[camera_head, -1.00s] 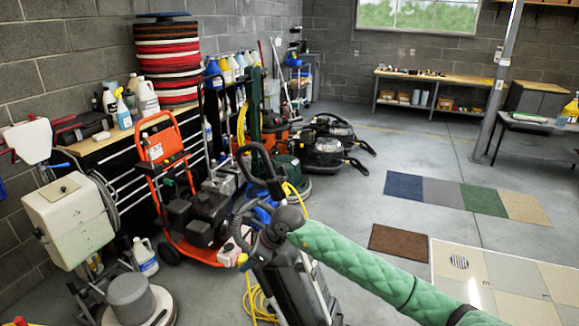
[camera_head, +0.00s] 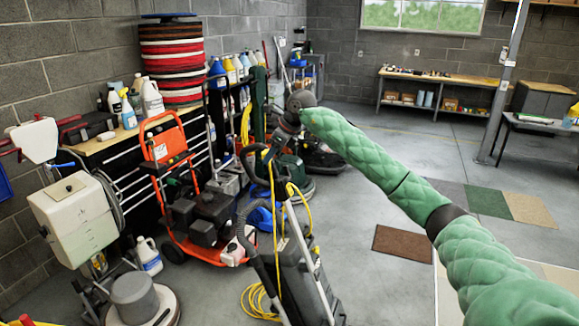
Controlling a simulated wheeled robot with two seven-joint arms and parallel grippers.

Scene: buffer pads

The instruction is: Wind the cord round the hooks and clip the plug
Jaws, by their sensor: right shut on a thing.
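An upright dark grey floor machine (camera_head: 305,280) with a hose and a black handle stands in the lower middle. A yellow cord (camera_head: 273,205) runs up from it to my right gripper (camera_head: 274,150), which is shut on the cord above the machine. A loop of cord hangs at the machine's upper right, by the upper part of its body. More cord lies coiled on the floor at its lower left. The plug and the hooks are too small or hidden to tell. My left gripper is not in view.
An orange-framed pressure washer (camera_head: 190,220) stands close on the left. A floor polisher (camera_head: 140,300) is at lower left. Black and green machines stand behind my right gripper. Open floor with a brown mat (camera_head: 403,244) lies to the right.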

